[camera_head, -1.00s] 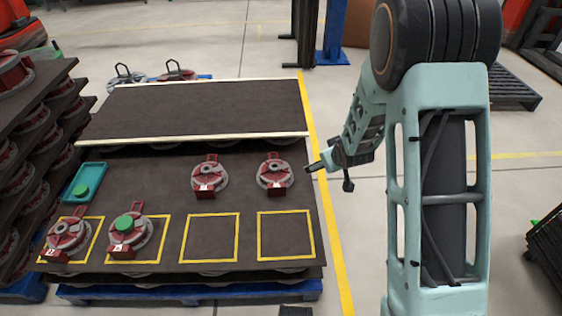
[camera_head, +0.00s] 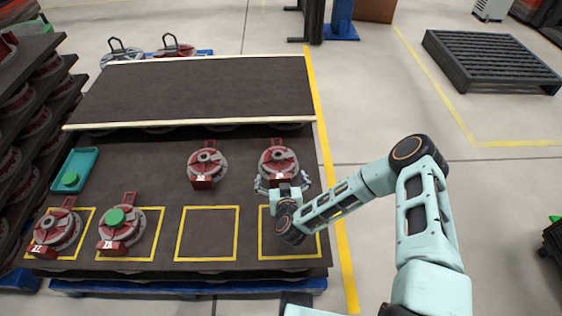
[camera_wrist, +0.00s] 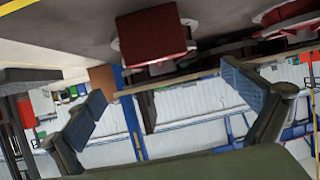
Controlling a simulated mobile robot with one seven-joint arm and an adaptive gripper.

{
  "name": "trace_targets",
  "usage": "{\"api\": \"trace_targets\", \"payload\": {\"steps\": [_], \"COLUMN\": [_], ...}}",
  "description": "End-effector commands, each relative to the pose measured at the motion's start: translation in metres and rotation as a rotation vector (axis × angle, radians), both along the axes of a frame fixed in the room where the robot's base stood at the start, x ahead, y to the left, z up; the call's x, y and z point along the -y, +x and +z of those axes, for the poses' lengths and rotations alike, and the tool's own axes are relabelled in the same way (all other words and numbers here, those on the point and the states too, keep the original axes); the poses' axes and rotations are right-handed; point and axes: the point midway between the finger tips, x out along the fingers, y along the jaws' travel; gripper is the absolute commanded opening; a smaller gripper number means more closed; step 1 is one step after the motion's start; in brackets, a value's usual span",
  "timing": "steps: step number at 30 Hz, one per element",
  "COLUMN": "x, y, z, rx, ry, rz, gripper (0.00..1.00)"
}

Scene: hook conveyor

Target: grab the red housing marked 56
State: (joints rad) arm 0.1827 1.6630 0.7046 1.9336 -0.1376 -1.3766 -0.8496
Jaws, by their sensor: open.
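Two red housings with grey flanges sit on the dark board behind the yellow squares: a right one (camera_head: 278,160) and a left one (camera_head: 206,162). My gripper (camera_head: 282,182) is open at the near side of the right housing, its fingers spread either side of the near end. The gripper hides that housing's number, so I cannot tell whether it is 56. In the wrist view, a red block of a housing (camera_wrist: 152,36) shows above the gap between the open fingers (camera_wrist: 164,90). The fingers appear empty. The other numbers are too small to read surely.
Two more housings stand in yellow squares at left: one plain (camera_head: 58,228), one with a green disc (camera_head: 116,217). A teal tray (camera_head: 80,160) lies behind them. A light rail (camera_head: 190,124) crosses behind the housings. Stacked racks (camera_head: 20,130) stand at far left.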

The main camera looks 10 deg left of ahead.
Motion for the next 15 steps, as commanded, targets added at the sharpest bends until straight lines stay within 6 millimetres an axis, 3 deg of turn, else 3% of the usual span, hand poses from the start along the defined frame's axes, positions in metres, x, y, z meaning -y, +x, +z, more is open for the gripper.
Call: {"api": "trace_targets", "payload": {"steps": [4, 15], "x": [0.001, -0.012], "y": [0.007, 0.048], "z": [-0.006, -0.024], "rx": [0.006, 0.006], "ry": [0.009, 0.009], "rz": [-0.037, -0.034], "gripper": [1.00, 1.00]}}
